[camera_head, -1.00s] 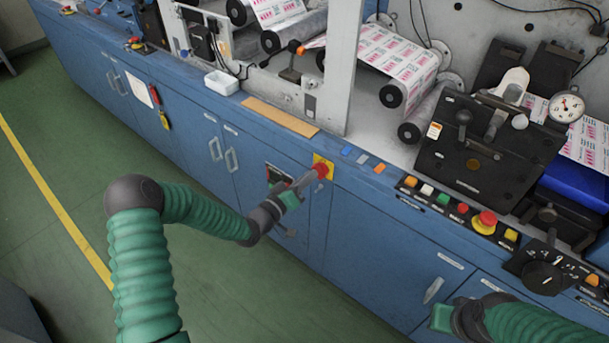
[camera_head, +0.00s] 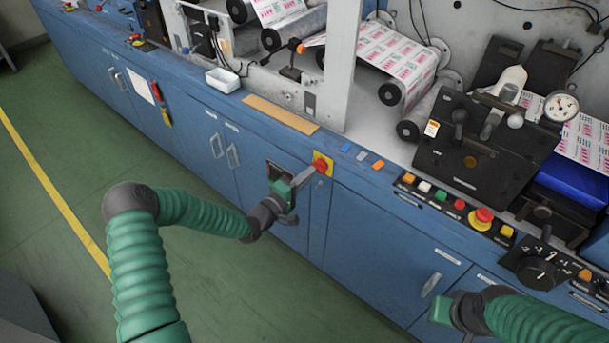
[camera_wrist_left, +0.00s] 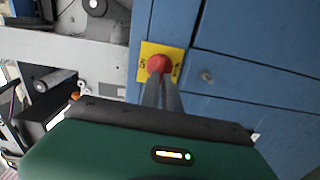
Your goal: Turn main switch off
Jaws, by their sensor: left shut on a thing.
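The main switch is a red knob (camera_head: 321,165) on a yellow plate on the blue cabinet front. In the left wrist view the red knob (camera_wrist_left: 159,63) sits at the ends of my fingers, with the yellow plate (camera_wrist_left: 146,73) around it. My left gripper (camera_head: 315,171) is shut on the knob, its long grey fingers reaching up to it from the lower left. The fingertips also show in the left wrist view (camera_wrist_left: 160,79) and partly cover the knob, so its pointing direction is unclear. My right gripper is partly in view at the lower right; its fingers cannot be made out.
A dark recessed panel (camera_head: 273,172) is left of the switch, partly behind my left gripper. A row of buttons with a red emergency stop (camera_head: 484,215) runs along the ledge to the right. Cabinet door handles (camera_head: 232,156) stick out. The green floor in front is clear.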

